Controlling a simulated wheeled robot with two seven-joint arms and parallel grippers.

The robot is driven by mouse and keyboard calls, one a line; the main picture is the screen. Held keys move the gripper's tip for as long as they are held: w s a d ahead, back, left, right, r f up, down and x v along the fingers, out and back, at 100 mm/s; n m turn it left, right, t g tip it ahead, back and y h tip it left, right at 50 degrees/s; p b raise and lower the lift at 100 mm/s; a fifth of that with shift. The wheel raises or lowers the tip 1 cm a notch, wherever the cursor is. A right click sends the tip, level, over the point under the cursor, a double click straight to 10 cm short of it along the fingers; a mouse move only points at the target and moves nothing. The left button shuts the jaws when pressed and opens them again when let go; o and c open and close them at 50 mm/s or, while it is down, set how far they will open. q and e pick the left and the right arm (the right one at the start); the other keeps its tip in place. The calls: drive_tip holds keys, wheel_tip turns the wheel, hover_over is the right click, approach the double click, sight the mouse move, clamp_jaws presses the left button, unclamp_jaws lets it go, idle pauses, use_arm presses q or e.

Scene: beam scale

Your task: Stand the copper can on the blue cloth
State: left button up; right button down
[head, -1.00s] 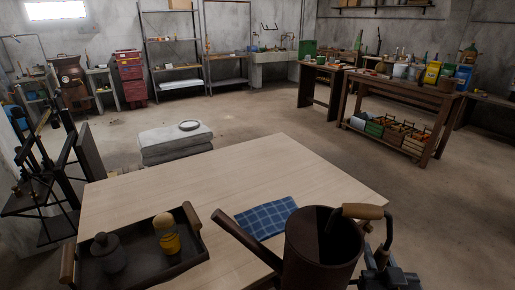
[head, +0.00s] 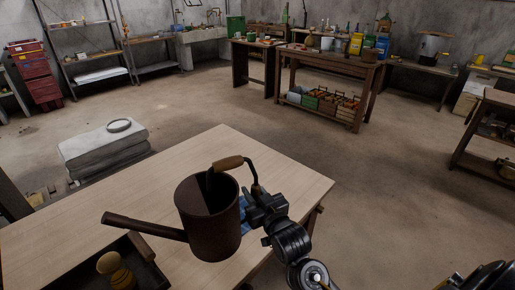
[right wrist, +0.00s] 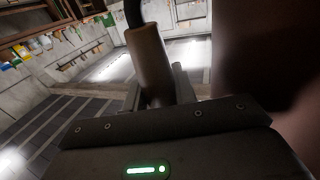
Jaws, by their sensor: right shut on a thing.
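The copper can (head: 210,228) is a dark brown watering can, roughly upright, with its long spout pointing left in the head view. My right gripper (head: 252,203) is shut on its handle, which has a wooden grip (head: 228,163). In the right wrist view the wooden grip (right wrist: 149,62) stands between my right gripper's fingers (right wrist: 158,92), and the can's dark body fills the right side. The blue cloth (head: 243,213) lies on the table, mostly hidden behind the can and gripper. I cannot tell the can's exact height above it. My left gripper is out of view.
A dark tray (head: 146,246) with a yellow, wooden-topped object (head: 115,270) stands at the table's near left, close to the spout. The table (head: 225,145) is clear beyond the can. Stacked grey slabs (head: 100,150) stand beyond its left edge.

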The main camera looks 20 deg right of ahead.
use_arm(q)
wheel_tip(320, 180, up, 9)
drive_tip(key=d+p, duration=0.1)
drive_tip(key=p, duration=0.6)
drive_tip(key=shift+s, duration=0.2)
use_arm(e)
drive_tip(key=w+d+r+y, duration=0.1)
drive_tip(key=w+d+r, duration=0.1)
drive_tip(key=w+d, duration=0.4)
drive_tip(key=w, duration=0.4)
drive_tip(key=shift+d+r+n+y, duration=0.15)
drive_tip(key=shift+r+n+y, duration=0.15)
drive_tip(key=shift+r+n, duration=0.1)
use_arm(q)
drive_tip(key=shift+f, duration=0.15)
use_arm(e)
drive_tip(key=shift+f, duration=0.15)
use_arm(q)
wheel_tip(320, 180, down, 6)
drive_tip(key=b, duration=0.6)
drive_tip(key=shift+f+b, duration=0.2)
drive_tip(key=shift+b, duration=0.15)
use_arm(e)
wheel_tip(320, 180, down, 6)
drive_tip(key=shift+f, duration=0.25)
